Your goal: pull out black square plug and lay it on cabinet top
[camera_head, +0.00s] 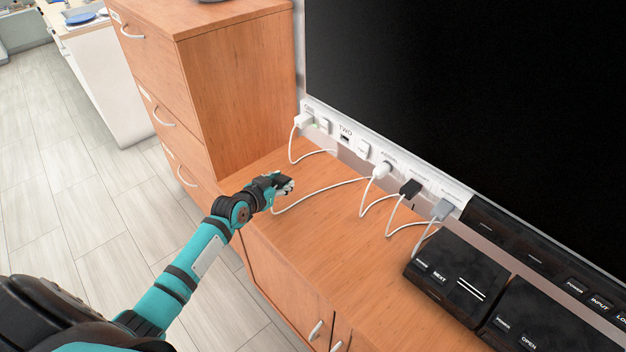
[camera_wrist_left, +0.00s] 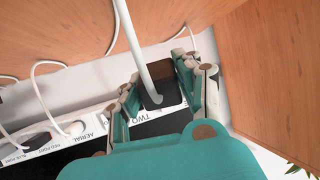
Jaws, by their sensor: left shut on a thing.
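My left gripper (camera_head: 284,184) is low over the left part of the wooden cabinet top (camera_head: 315,240) in the head view. In the left wrist view its fingers (camera_wrist_left: 160,92) are shut on the black square plug (camera_wrist_left: 157,88), which has a thick white cable. The head view barely shows the plug behind the fingers. The socket labelled TWO (camera_head: 345,137) on the white strip is empty in the head view, and the plug is apart from it. Whether the plug touches the cabinet top is hard to tell. My right gripper is out of view.
A white plug (camera_head: 304,120), a round white plug (camera_head: 381,169), another black plug (camera_head: 410,188) and a grey plug (camera_head: 442,209) sit in the strip, cables looping over the top. Black boxes (camera_head: 458,280) stand right. A tall drawer unit (camera_head: 240,90) stands left.

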